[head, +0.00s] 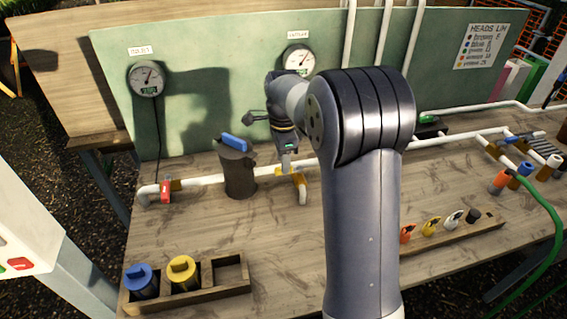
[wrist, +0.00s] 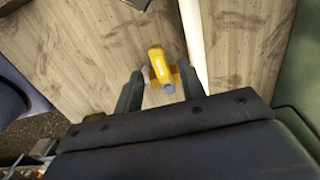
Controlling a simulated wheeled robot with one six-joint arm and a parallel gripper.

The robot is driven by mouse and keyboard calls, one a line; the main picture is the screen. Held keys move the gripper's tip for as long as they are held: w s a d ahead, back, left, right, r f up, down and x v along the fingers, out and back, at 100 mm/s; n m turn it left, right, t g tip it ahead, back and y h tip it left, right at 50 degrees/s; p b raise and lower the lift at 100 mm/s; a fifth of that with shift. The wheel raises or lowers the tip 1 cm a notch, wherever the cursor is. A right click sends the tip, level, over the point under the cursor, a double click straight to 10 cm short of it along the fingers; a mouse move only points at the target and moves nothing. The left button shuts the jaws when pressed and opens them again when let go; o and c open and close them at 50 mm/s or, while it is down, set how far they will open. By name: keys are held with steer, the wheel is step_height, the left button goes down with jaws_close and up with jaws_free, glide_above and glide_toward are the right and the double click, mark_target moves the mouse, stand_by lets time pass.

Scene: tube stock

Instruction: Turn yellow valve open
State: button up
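The yellow valve (wrist: 156,62) has a yellow handle and an orange-brown body by a white pipe. In the wrist view its handle lies between my two fingers, with a gap on each side. In the head view the yellow valve (head: 280,171) shows only as a small bit of yellow on the pipe, just below my gripper (head: 287,163). My gripper (wrist: 160,76) is open, pointing down at the valve, and holds nothing. I cannot tell how far the fingertips reach down beside the handle.
A dark canister with a blue top (head: 238,170) stands close left of my gripper. A red valve (head: 165,191) is further left on the white pipe. A wooden tray (head: 232,273) holds blue and yellow capped cylinders at the front left. A green panel with gauges stands behind.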

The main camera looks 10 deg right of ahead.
steer(key=shift+f, duration=1.05)
jaws_close()
